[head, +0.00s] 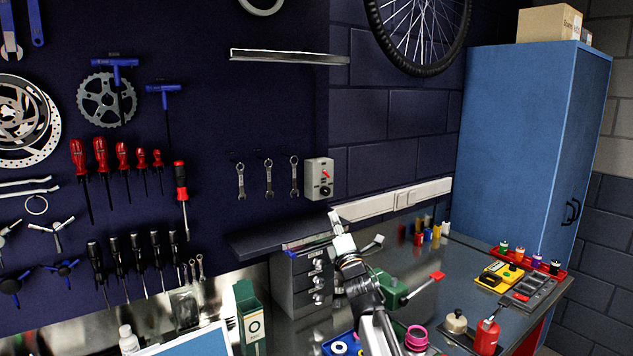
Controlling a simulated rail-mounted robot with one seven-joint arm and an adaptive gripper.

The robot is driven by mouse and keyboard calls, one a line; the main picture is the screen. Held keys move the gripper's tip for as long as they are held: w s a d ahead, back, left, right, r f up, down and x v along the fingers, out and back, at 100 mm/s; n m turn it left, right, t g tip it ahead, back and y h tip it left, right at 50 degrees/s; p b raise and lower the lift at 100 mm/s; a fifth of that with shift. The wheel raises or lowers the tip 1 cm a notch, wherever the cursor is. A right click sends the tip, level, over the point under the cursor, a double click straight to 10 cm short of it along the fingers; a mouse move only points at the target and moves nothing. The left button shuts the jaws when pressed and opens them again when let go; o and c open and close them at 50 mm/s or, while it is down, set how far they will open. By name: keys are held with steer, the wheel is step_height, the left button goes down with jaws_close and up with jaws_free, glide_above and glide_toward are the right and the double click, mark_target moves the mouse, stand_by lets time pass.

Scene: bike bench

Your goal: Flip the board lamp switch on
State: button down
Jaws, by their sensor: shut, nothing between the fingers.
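The switch box (319,178) is a small pale box at the right edge of the dark tool board. The lever's exact setting is too small to tell. A long thin bar (290,56), which looks like the board lamp, is mounted higher on the board; no clear glow shows from it. My gripper (335,217) is shut and empty. In the picture it is just below and slightly right of the switch box, apart from it.
Several wrenches (268,178) hang just left of the switch box. A dark shelf (275,238) juts out below it, above a grey drawer unit (298,285). A green vise-like tool (390,287) stands right of my arm. A blue cabinet (515,140) is at the right.

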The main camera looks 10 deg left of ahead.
mark_target(326, 174)
steer(key=a, duration=0.1)
steer(key=s+a, duration=0.1)
steer(key=n+y, duration=0.1)
steer(key=shift+s+a+r, duration=0.15)
steer(key=shift+a+r, duration=0.1)
steer(key=shift+a, duration=0.15)
steer(key=p+x, duration=0.4)
steer(key=x, duration=0.7)
steer(key=shift+d+p, duration=0.1)
steer(key=shift+p, duration=0.3)
steer(key=shift+w+d+r+p, duration=0.15)
steer(key=shift+d+r+p, duration=0.2)
steer(key=shift+d, duration=0.25)
steer(key=shift+w+d+r+p, duration=0.2)
steer(key=shift+d+p, duration=0.15)
steer(key=shift+d, duration=0.25)
steer(key=shift+w+d, duration=0.15)
steer(key=shift+d, duration=0.2)
steer(key=shift+r+g, duration=0.15)
steer(key=shift+g, duration=0.15)
steer(key=shift+d+p, duration=0.1)
steer(key=shift+p, duration=0.2)
